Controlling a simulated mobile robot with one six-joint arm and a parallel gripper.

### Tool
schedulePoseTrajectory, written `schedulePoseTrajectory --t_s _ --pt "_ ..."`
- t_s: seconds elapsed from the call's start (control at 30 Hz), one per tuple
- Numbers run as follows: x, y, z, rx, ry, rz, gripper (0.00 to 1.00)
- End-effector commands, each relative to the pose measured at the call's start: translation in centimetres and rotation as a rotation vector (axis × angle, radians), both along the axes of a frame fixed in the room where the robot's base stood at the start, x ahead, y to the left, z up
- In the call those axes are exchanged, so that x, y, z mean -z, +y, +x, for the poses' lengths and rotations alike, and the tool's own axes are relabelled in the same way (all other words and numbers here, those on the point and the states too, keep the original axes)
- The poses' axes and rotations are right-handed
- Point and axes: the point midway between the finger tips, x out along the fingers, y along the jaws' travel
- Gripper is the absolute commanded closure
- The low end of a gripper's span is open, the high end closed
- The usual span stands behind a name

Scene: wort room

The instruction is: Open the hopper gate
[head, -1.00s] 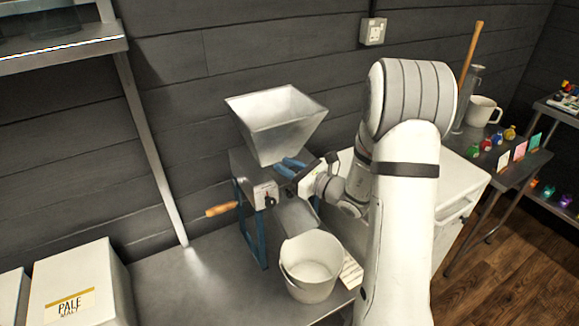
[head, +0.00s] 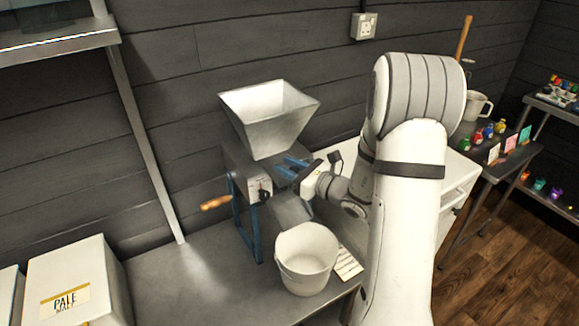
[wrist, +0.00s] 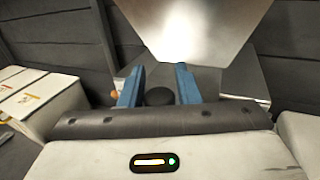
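The grain mill stands on the metal bench, with its flared metal hopper (head: 268,112) on top and a grey body with blue legs (head: 256,236) below. My gripper (head: 287,166) reaches in from the right, its blue fingers just under the hopper's right side. In the wrist view the two fingers (wrist: 159,85) are apart, with a round black knob (wrist: 158,97) low between them. I cannot tell whether either finger touches it. A small black knob (head: 264,194) shows on the mill's front plate. The hopper gate itself is not clearly visible.
A white bucket (head: 306,258) stands below the mill's chute (head: 291,209). A wooden crank handle (head: 216,203) sticks out left. A pale malt box (head: 75,281) stands at bench left, and a white cabinet (head: 455,180) is behind my arm. The bench between box and mill is clear.

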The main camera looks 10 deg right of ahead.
Motion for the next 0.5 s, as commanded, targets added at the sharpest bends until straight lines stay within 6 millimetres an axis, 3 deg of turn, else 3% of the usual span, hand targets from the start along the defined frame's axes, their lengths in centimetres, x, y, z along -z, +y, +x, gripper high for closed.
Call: schedulePoseTrajectory --t_s 0.2,0.5 --pt "0.04 0.0 -0.03 -0.001 0.001 0.0 0.53" --pt "0.1 -0.4 -0.39 0.001 0.001 0.0 0.53"
